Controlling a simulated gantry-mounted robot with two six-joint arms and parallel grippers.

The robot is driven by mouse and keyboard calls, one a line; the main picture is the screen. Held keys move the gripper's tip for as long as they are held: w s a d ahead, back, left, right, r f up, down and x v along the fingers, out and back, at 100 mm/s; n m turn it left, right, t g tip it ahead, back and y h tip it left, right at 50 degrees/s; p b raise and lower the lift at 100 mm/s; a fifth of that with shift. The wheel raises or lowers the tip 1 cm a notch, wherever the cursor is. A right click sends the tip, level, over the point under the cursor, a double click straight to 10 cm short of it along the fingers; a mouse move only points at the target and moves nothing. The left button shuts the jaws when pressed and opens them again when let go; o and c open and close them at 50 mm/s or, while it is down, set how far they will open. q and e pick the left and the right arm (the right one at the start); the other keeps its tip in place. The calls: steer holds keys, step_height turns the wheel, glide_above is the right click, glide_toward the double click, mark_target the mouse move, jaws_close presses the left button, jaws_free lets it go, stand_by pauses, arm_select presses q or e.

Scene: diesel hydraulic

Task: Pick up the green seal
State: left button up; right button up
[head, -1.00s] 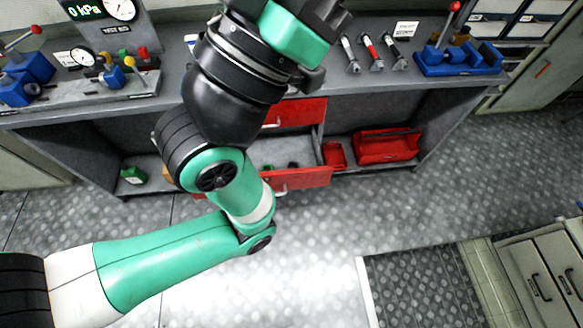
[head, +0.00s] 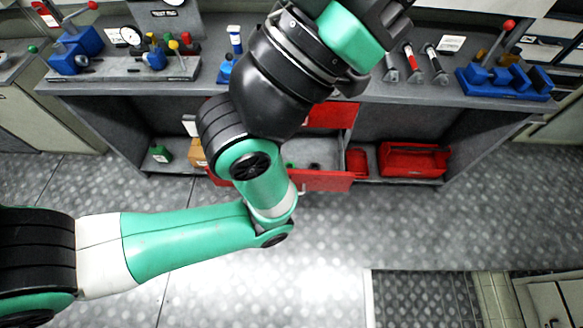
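I cannot surely pick out the green seal. A small green item (head: 290,165) shows in the open red drawer (head: 325,181) of the bench, partly hidden behind my arm and too small to identify. My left arm comes in from the left, bends at the elbow and reaches up across the bench front. Its wrist runs to the top edge of the picture, and its gripper fingers do not show. My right gripper is not in view.
The grey bench carries blue fittings (head: 507,80) at right and a gauge stand (head: 125,65) at left. A red toolbox (head: 413,160) and a green container (head: 160,154) sit on the lower shelf. Patterned floor in front is clear.

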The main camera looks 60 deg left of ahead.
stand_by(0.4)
arm_select(q)
steer(key=o, duration=0.8)
steer(key=shift+o, duration=0.2)
